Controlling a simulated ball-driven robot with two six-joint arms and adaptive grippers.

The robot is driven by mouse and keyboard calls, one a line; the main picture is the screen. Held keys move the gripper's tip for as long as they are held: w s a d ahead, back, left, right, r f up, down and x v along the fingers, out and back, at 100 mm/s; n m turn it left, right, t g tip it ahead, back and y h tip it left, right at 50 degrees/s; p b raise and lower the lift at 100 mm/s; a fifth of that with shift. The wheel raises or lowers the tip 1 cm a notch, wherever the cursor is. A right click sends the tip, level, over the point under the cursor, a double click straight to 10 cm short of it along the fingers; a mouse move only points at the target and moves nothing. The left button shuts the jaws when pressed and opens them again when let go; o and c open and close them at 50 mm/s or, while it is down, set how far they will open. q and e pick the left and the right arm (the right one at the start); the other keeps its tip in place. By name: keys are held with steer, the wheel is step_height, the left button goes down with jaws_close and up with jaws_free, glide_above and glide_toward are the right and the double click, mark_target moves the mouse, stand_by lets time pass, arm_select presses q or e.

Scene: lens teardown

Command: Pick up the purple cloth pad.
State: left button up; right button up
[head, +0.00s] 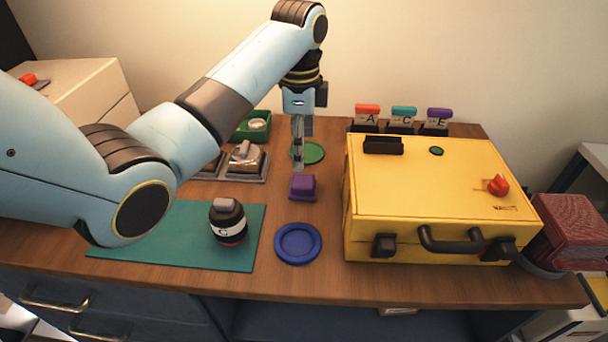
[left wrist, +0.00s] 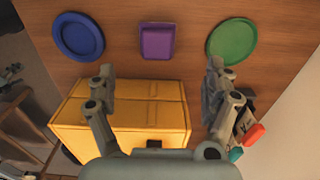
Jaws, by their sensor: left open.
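The purple cloth pad (head: 303,187) lies on the wooden table between the blue dish and the green disc. In the left wrist view the pad (left wrist: 157,41) is a small purple block at the top middle, beyond the fingertips. My left gripper (head: 298,165) points down above the table, just behind the pad in the head view. In the left wrist view the left gripper (left wrist: 159,80) has its two fingers wide apart with nothing between them, and the pad is clear of both. My right gripper is not in view.
A yellow case (head: 440,190) stands close on the right. A blue dish (head: 297,244) lies in front and a green disc (head: 309,151) behind. A black lens (head: 228,222) stands on a teal mat (head: 160,247) at left. Lettered cards (head: 402,117) stand at the back.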

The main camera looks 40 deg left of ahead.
mark_target(303, 180)
arm_select(q)
steer(key=f, duration=0.4)
steer(key=shift+s+d+f, duration=0.15)
steer(key=shift+s+f, duration=0.05)
steer(key=shift+f, duration=0.05)
steer(key=f, duration=0.4)
steer(key=shift+w+d+f, duration=0.1)
steer(key=shift+d+f, duration=0.1)
steer(key=shift+f, duration=0.35)
steer(key=c, duration=1.3)
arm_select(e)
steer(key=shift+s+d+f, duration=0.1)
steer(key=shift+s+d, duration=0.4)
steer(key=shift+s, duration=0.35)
